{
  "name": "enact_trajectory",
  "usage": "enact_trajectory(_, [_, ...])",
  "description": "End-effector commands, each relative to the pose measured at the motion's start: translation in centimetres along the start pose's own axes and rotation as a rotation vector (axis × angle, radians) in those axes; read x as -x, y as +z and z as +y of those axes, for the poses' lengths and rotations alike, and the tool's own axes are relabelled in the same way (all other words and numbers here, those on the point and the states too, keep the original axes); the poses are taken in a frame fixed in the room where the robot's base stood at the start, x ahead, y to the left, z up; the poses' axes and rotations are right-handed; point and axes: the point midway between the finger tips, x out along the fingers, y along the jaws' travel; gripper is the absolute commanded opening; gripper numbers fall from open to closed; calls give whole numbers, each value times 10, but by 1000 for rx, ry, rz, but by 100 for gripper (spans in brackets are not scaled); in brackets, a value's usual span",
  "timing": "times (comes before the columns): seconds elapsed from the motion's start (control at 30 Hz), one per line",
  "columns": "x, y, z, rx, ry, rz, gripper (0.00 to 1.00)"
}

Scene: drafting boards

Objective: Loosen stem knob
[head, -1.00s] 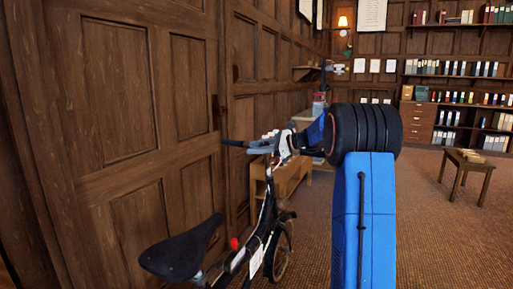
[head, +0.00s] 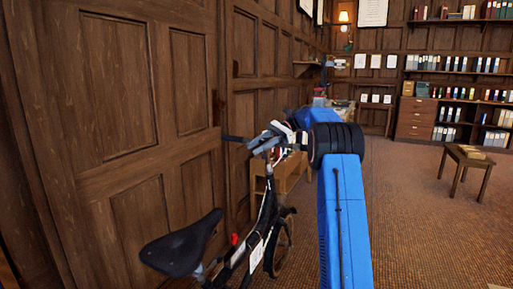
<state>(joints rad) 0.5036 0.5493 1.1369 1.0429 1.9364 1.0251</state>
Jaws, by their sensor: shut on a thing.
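A black bicycle (head: 256,225) stands upright beside the panelled wall, its saddle (head: 182,246) toward me and its handlebar (head: 235,138) at the far end. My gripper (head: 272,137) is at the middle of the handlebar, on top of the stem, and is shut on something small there. The stem knob itself cannot be made out; it is covered by the fingers and lies where they close. My blue and black arm hides the right side of the handlebar.
The wood-panelled wall (head: 110,190) runs close along the bicycle's left. Shelves of binders line the back.

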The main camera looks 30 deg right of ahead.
Motion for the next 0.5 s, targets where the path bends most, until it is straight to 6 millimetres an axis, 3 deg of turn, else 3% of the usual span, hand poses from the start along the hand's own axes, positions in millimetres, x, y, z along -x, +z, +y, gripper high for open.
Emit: enact_trajectory(0.5, [-1, 1, 1, 7, 33, -1, 12])
